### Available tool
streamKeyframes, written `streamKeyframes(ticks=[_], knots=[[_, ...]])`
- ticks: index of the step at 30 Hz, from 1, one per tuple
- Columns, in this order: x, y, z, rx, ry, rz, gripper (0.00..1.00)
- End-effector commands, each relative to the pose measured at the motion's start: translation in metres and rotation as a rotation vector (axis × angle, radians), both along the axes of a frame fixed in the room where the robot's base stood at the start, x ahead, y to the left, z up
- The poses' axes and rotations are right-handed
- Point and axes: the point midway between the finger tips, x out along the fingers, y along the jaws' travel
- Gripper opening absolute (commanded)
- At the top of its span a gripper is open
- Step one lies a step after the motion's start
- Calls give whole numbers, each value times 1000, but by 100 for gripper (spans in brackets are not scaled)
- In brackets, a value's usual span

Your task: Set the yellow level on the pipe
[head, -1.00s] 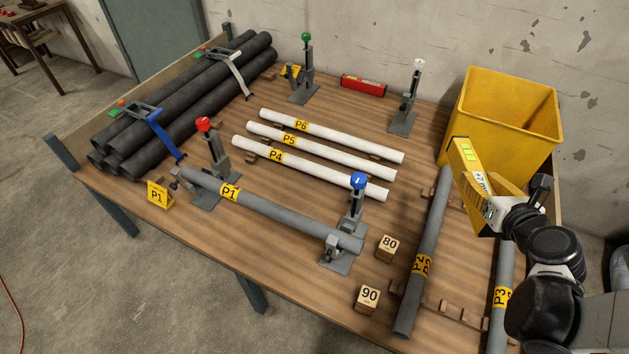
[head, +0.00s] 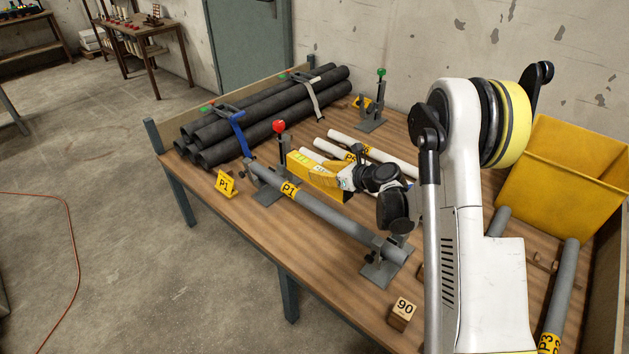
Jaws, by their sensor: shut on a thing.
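The yellow level (head: 301,161) has a pale green vial window and is held in my gripper (head: 335,181). It is over the table, just behind the grey pipe P1 (head: 335,218) in the picture. I cannot tell its exact height, but it appears apart from the pipe. Pipe P1 lies across two grey clamp stands, the left one with a red knob (head: 279,127). The right stand (head: 384,268) is partly hidden by my arm. A yellow P1 sign (head: 226,184) stands at the pipe's left end.
Strapped dark pipes (head: 262,118) lie at the back left. White pipes (head: 372,150) lie behind my gripper, partly hidden. A green-knobbed stand (head: 374,105) is at the back. A yellow bin (head: 560,190) and pipe P3 (head: 562,290) are at the right. A 90 block (head: 402,311) sits near the front edge.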

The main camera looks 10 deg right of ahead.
Motion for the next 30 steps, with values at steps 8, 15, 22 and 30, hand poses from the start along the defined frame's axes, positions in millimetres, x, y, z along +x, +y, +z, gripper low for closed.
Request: streamKeyframes(ticks=[8,15,22,30], knots=[[26,-1,-31,3,-10,51,0],[26,0,-49,2,-9,51,0],[26,0,-69,3,-9,51,0],[26,0,-90,3,-9,50,0]])
